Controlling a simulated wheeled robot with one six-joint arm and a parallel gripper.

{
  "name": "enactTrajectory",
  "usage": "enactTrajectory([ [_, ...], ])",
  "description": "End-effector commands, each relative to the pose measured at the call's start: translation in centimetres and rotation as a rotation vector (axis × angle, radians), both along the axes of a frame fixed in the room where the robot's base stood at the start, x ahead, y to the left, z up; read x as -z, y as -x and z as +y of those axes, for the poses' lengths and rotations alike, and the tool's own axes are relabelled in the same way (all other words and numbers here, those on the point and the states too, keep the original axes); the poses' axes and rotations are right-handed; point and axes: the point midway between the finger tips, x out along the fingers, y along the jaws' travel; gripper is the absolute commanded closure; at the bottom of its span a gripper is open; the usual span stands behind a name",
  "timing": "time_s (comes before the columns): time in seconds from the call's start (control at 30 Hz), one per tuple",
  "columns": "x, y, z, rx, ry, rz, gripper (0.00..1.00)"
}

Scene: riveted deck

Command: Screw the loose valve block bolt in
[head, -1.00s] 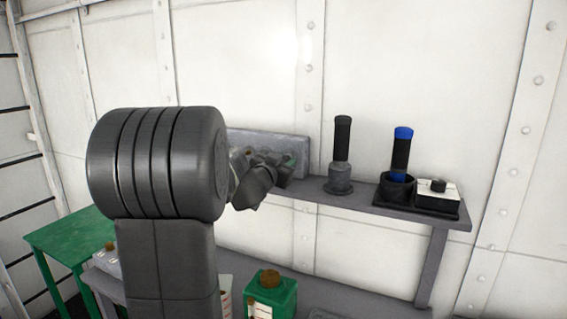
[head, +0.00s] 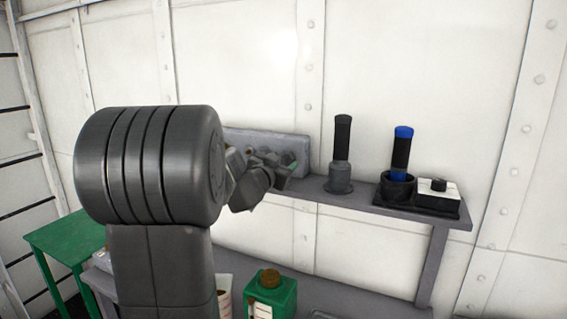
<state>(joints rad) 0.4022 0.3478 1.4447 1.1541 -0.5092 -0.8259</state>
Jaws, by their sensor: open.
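The grey valve block (head: 298,145) stands at the back of the shelf, against the white wall. Small fittings show on its face near my gripper, but I cannot make out which of them is the loose bolt. My gripper (head: 285,172) is in front of the block's right half, open, its fingers small and partly hidden by my own wrist. I cannot tell whether it touches the block or a bolt. My large dark arm link hides the left part of the block and shelf.
On the grey shelf (head: 352,203), right of the block, stand a black-handled tool in a grey holder (head: 341,155), a blue-topped tool (head: 402,150) in a black cup and a white-and-black box (head: 438,192). Below are a green canister (head: 272,295) and a green table (head: 65,238).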

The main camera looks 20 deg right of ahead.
Motion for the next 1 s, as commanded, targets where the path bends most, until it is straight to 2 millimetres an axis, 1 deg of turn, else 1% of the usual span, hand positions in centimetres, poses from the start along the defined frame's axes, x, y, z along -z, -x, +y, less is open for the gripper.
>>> enactTrajectory([
  [0.4,0.0,5.3,6.3,-0.004,0.000,-0.002,0.50],
  [0.6,0.0,7.2,8.6,-0.003,-0.001,-0.002,0.50],
  [0.8,0.1,8.0,9.4,-0.001,-0.002,-0.001,0.50],
  [1.0,0.0,8.1,9.5,0.000,-0.001,0.000,0.50],
])
